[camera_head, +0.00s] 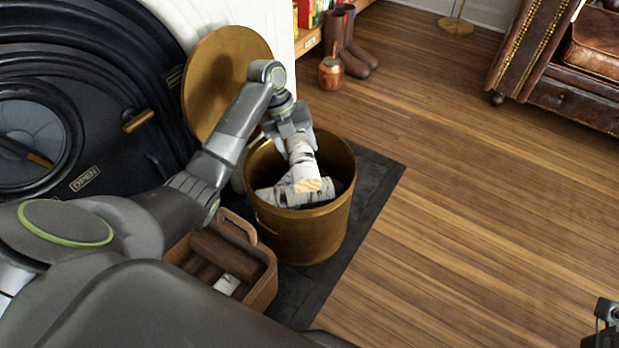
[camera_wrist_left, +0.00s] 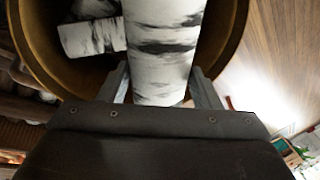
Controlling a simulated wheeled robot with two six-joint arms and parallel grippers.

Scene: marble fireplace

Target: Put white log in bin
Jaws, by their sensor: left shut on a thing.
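My left gripper (camera_head: 295,133) is shut on a white birch log (camera_head: 303,162). The log hangs tilted at the mouth of the brass bin (camera_head: 312,236), its pale cut end towards the camera. At least one other white log (camera_head: 270,197) lies inside the bin, below the held one. In the left wrist view the held log (camera_wrist_left: 163,52) is between the two fingers, with another white log (camera_wrist_left: 88,38) beside it and the bin wall (camera_wrist_left: 38,48) around them. I cannot tell whether the held log touches the others. My right gripper (camera_head: 606,318) shows only in part at the lower right corner.
A wooden crate (camera_head: 262,292) with brown logs and a white log (camera_head: 227,284) stands left of the bin. A round brass lid (camera_head: 222,70) leans behind the bin. A copper pot (camera_head: 331,73) and boots (camera_head: 352,50) stand farther back. The wooden floor at right is clear.

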